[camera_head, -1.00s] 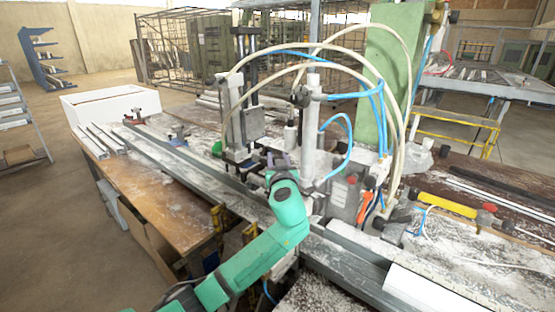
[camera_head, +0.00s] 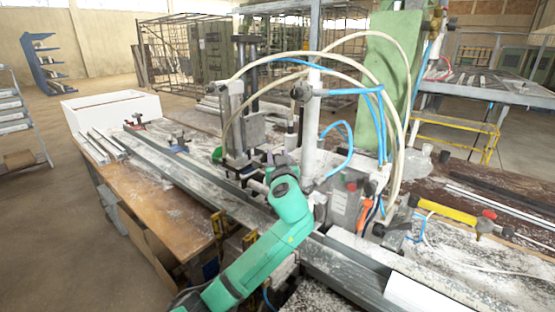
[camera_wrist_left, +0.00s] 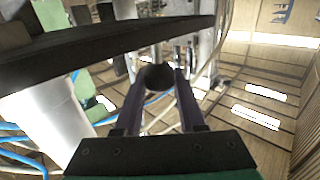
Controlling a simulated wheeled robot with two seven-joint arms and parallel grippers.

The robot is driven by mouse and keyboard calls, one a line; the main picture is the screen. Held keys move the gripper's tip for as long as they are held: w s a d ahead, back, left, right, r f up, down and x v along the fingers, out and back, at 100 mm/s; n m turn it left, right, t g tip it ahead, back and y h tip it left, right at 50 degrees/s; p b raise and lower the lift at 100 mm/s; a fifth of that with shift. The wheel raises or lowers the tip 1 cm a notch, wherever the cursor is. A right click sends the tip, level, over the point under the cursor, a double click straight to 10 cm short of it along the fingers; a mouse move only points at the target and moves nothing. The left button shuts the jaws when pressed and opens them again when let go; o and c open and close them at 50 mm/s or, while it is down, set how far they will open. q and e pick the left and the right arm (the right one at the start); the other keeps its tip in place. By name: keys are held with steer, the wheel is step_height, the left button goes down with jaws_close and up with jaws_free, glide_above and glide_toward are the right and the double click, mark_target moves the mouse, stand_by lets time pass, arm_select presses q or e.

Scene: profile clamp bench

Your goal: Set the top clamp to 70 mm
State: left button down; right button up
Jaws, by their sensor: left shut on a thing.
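The clamp assembly (camera_head: 234,118) stands upright over the metal profile rail in the head view, with a grey block and dark vertical rods. My left gripper (camera_head: 279,160) is beside it, between the grey block and a white vertical cylinder (camera_head: 309,125). In the left wrist view, the two purple-grey fingers of my left gripper (camera_wrist_left: 160,92) are closed on a dark round knob (camera_wrist_left: 157,77) at their tips. The head view does not show the knob clearly, and I cannot read a clamp setting. My right gripper is in neither view.
Cream and blue hoses (camera_head: 395,110) arch over the clamp. A green column (camera_head: 385,85) stands behind it. In the left wrist view a dark bar (camera_wrist_left: 110,42) crosses close above the fingers. A yellow-handled tool (camera_head: 447,212) lies at right. The wooden tabletop (camera_head: 165,215) at left has free room.

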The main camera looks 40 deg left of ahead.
arm_select(q)
steer(key=shift+c, duration=2.4)
jaws_free()
steer(key=shift+r, duration=0.3)
steer(key=shift+f, duration=0.1)
steer(key=shift+d, duration=0.1)
steer(key=shift+s+d+f+b, duration=0.2)
steer(key=shift+s+d+b, duration=0.05)
steer(key=shift+b, duration=0.05)
steer(key=b+v, duration=0.4)
steer(key=v, duration=1)
steer(key=shift+r, duration=0.25)
